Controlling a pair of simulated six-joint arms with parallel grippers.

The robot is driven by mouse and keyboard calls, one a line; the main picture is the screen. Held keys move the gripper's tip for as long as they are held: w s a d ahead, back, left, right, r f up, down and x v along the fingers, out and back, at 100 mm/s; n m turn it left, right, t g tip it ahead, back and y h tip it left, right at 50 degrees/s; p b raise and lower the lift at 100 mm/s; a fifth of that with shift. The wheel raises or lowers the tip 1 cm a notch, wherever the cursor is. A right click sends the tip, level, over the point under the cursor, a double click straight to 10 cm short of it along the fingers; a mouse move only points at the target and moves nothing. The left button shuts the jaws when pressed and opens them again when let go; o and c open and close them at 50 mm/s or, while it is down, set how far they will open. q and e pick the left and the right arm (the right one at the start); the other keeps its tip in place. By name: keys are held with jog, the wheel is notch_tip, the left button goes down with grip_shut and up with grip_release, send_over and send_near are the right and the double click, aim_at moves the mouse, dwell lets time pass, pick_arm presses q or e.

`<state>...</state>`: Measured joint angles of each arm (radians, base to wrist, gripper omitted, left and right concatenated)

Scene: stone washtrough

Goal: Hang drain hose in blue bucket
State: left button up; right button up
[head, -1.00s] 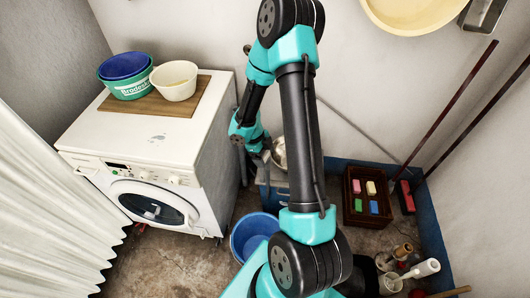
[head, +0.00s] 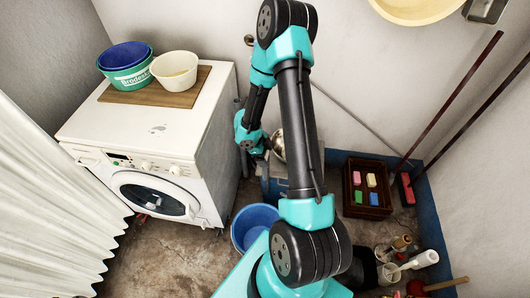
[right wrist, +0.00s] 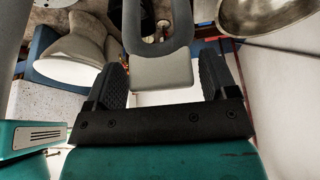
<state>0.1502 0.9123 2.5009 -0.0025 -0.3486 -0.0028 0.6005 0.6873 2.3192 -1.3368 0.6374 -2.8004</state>
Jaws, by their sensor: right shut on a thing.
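The blue bucket (head: 256,230) stands upright on the floor, right of the washing machine (head: 165,150). Part of its right side is hidden behind my right arm. My right gripper (head: 262,158) is small in the head view, beyond the bucket and off the machine's right side. In the right wrist view the gripper (right wrist: 165,82) is shut on a grey piece with a curved loop above it, which looks like the drain hose (right wrist: 160,70). The rest of the hose is hard to make out. My left gripper is out of view.
A metal pot (head: 278,146) is close behind the right gripper. A dark crate (head: 366,188) with coloured blocks stands to the right. Bottles and brushes (head: 400,255) crowd the lower right. Bare floor (head: 170,255) lies before the machine.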

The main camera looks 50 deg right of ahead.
notch_tip(320, 180, down, 41)
dwell(6.1)
